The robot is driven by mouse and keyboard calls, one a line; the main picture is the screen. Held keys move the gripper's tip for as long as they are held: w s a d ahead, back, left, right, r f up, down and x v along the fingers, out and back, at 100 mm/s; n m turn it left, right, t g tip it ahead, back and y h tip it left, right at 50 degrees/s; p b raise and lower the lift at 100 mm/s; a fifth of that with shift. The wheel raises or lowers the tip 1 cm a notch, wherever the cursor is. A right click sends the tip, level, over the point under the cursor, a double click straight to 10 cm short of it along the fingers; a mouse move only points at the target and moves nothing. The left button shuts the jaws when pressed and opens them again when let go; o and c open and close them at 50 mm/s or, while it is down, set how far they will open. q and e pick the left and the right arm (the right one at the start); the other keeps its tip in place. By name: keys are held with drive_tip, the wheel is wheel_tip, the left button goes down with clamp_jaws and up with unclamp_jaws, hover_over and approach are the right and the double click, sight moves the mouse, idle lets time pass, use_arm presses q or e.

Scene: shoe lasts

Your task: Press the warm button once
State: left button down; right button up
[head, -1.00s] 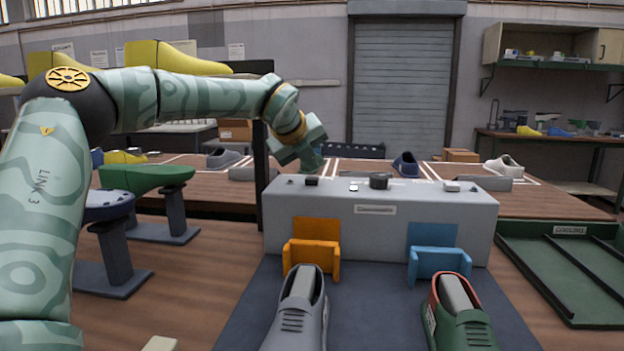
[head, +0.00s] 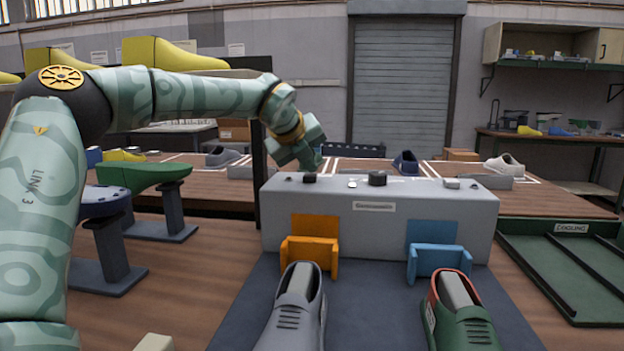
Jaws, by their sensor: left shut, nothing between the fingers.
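A grey control box (head: 380,225) stands across the middle of the bench. On its top are a small dark button (head: 309,178) on the left, a white piece (head: 352,184), a black round knob (head: 377,179) and a pale switch-like piece (head: 451,183) on the right. No lettering tells me which is the warm button. My left gripper (head: 318,167) is shut and empty, pointing down just above or behind the small dark button. I cannot tell whether it touches the box. My right gripper is out of view.
An orange bracket (head: 310,255) and a blue bracket (head: 438,262) are on the box front. A grey shoe (head: 292,312) and a green shoe (head: 460,325) stand before them. A green cooling tray (head: 565,262) lies right. Green and blue lasts on stands are left.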

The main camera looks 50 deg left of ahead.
sight(309, 176)
use_arm(q)
drive_tip(key=shift+r, duration=0.1)
drive_tip(key=shift+f+b, duration=0.5)
drive_tip(key=shift+f, duration=0.15)
idle(0.5)
drive_tip(key=shift+r, duration=1.05)
drive_tip(key=shift+r+p, duration=1.15)
drive_tip(key=shift+r, duration=1.35)
